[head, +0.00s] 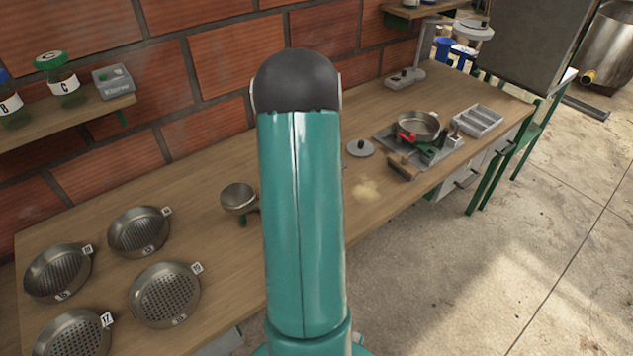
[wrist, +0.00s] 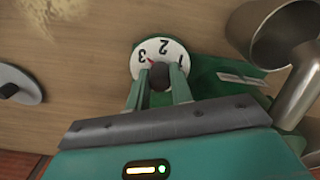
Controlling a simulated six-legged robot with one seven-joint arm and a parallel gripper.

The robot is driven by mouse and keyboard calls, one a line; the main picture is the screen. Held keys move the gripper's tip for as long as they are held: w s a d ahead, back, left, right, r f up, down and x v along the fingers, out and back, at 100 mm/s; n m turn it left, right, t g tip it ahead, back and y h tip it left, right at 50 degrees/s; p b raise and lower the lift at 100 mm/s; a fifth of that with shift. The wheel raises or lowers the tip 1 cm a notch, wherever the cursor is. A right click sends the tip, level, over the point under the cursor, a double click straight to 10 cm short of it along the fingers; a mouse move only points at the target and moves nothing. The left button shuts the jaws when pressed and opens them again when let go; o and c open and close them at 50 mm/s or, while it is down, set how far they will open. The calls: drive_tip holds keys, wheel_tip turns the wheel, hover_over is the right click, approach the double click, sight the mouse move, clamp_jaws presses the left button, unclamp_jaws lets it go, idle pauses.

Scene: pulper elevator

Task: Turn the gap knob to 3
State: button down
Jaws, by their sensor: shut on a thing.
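The gap knob (wrist: 160,82) is a small dark round knob on a white dial (wrist: 176,49) marked 1, 2 and 3. A red pointer mark (wrist: 152,61) shows beside the 3 on the dial. My gripper (wrist: 161,76) is shut on the knob, with one green finger on each side. The dial sits on a green body (wrist: 212,75) on the wooden bench. In the head view my own arm hides the knob, the dial and my gripper.
A grey lid (wrist: 22,86) lies to the left. Several sieve pans (head: 165,294) stand on the bench. A pan (head: 418,125) stands at the far end.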

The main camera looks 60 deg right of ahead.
drive_tip(key=shift+n, duration=0.8)
drive_tip(key=c, duration=1.2)
unclamp_jaws()
drive_tip(key=shift+c, duration=0.2)
wheel_tip(320, 180, up, 14)
drive_tip(key=shift+f, duration=0.1)
